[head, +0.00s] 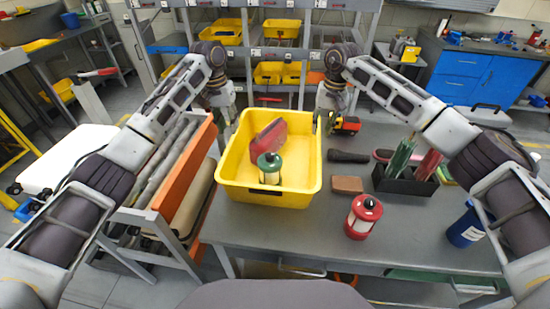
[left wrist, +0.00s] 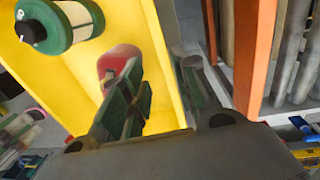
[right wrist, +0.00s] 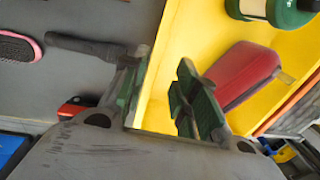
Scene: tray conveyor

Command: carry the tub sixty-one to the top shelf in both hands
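A yellow tub (head: 270,195) stands on the grey table; I can read no number on it. In it are a green lantern (head: 269,168) and a dark red object (head: 270,136). My left gripper (head: 228,115) is at the tub's far left wall; in the left wrist view its open fingers (left wrist: 162,95) straddle that wall, with a gap showing. My right gripper (head: 325,115) is at the far right wall. In the right wrist view its open fingers (right wrist: 160,95) are on either side of the rim, with a gap.
A shelf rack (head: 255,53) with several yellow tubs stands behind the table. A red lantern (head: 362,217), a brown block (head: 347,185), a dark-handled tool (head: 348,157) and a black holder (head: 404,183) lie right of the tub. An orange-sided rack (head: 190,175) adjoins the left side.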

